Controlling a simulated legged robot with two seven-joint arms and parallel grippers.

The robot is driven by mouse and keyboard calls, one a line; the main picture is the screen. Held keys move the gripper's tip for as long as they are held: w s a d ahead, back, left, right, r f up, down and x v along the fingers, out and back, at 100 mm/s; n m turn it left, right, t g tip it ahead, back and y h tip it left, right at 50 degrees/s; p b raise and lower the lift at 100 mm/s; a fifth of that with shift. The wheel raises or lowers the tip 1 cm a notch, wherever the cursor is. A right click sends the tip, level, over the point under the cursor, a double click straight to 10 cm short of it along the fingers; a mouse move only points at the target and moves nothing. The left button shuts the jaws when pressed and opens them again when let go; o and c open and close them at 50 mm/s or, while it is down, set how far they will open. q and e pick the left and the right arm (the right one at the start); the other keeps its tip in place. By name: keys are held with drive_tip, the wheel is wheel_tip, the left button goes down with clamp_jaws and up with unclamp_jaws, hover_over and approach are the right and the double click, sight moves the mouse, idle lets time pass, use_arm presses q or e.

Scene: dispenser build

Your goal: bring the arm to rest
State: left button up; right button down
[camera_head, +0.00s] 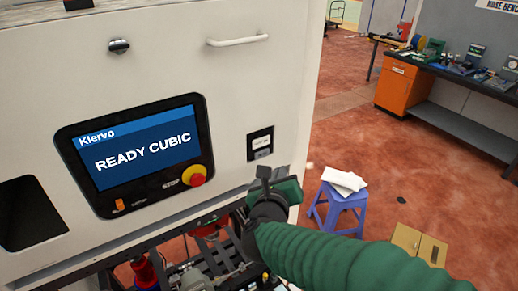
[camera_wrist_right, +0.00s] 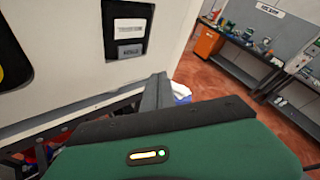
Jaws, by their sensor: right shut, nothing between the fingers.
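My right arm (camera_head: 330,258), in a green ribbed sleeve, comes in from the lower right in the head view. Its gripper (camera_head: 264,173) is shut and empty, with its fingers pointing up in front of the lower right part of the white machine (camera_head: 240,85). In the right wrist view the shut dark fingers (camera_wrist_right: 157,92) stand up beyond the green gripper body, below the machine's small label panel (camera_wrist_right: 129,37). I cannot tell whether the fingers touch the machine. My left gripper is not in view.
The machine has a screen (camera_head: 140,150) reading "READY CUBIC", a red stop button (camera_head: 197,180) and a handle (camera_head: 238,40). A blue stool (camera_head: 340,203) with white sheets stands to the right, near a cardboard box (camera_head: 419,243). A workbench (camera_head: 450,80) stands farther back; open floor lies between.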

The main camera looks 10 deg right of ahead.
wheel_tip(320, 180, down, 17)
drive_tip(key=s+a+n+g+y+b, duration=0.3)
drive_tip(key=n+y+b, duration=0.3)
drive_tip(key=n, duration=1.2)
drive_tip(key=s+d+f+n+g+b, duration=0.1)
drive_tip(key=s+d+f+n+g, duration=0.2)
drive_tip(key=s+f+n, duration=0.5)
drive_tip(key=s+d+f+n+g+b, duration=0.2)
drive_tip(key=s+d+f+n+g, duration=0.1)
drive_tip(key=s+f+n, duration=0.5)
drive_tip(key=shift+s+d+n+g, duration=0.2)
drive_tip(key=shift+s+n+g, duration=0.4)
drive_tip(key=shift+g, duration=0.3)
drive_tip(key=shift+w, duration=0.1)
